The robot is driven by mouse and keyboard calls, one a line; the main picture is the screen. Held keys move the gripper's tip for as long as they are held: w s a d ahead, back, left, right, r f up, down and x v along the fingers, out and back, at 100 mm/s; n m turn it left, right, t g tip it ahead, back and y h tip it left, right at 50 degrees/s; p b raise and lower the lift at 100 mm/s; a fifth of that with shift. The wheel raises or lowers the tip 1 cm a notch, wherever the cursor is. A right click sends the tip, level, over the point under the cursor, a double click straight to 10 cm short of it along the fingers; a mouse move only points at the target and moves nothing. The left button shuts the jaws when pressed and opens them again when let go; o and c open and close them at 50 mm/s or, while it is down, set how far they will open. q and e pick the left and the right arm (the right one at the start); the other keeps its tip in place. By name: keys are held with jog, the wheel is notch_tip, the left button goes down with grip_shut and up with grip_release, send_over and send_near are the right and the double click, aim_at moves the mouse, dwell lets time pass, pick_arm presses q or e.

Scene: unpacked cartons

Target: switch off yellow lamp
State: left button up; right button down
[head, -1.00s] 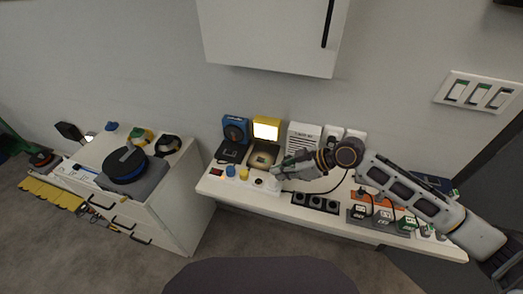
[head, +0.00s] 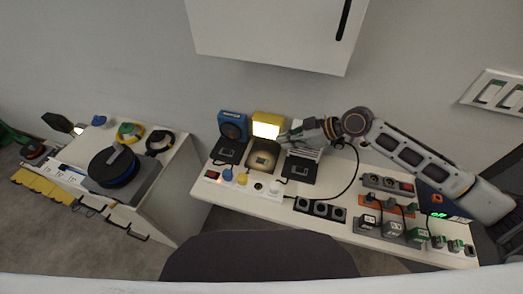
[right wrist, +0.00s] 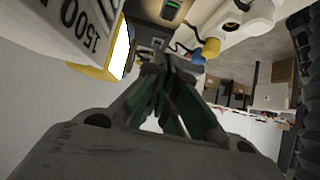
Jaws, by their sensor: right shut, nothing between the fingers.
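The yellow lamp (head: 267,118) stands on the white bench against the wall, its panel glowing. A dark base with a lit patch (head: 262,159) lies in front of it. My right gripper (head: 285,137) is shut and empty, just right of the glowing panel; I cannot tell if it touches the lamp. In the right wrist view the shut fingertips (right wrist: 165,65) point past the lamp's bright panel (right wrist: 120,48). A white power strip (head: 262,187) with a red switch (head: 212,175), a blue plug (head: 228,174) and a yellow plug (head: 241,179) lies along the front. My left gripper is out of view.
A blue device (head: 233,125) stands left of the lamp. A white device marked 1500 (right wrist: 80,20) is close to the right gripper. Black sockets (head: 320,209) and several plugs with cables crowd the bench further right. A white cabinet (head: 265,35) hangs above.

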jog(key=p, duration=0.1)
send_over(261, 160)
jog(key=f, duration=0.6)
jog(key=shift+s+d+f, duration=0.1)
jog(key=shift+s+d, duration=0.05)
jog(key=shift+d, duration=0.1)
notch_tip(261, 160, down, 3)
jog(key=shift+a+r, duration=0.1)
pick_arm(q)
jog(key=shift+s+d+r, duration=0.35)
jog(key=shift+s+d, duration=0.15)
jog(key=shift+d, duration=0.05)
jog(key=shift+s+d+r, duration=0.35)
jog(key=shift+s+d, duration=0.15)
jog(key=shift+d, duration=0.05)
pick_arm(e)
jog(key=shift+f, duration=0.6)
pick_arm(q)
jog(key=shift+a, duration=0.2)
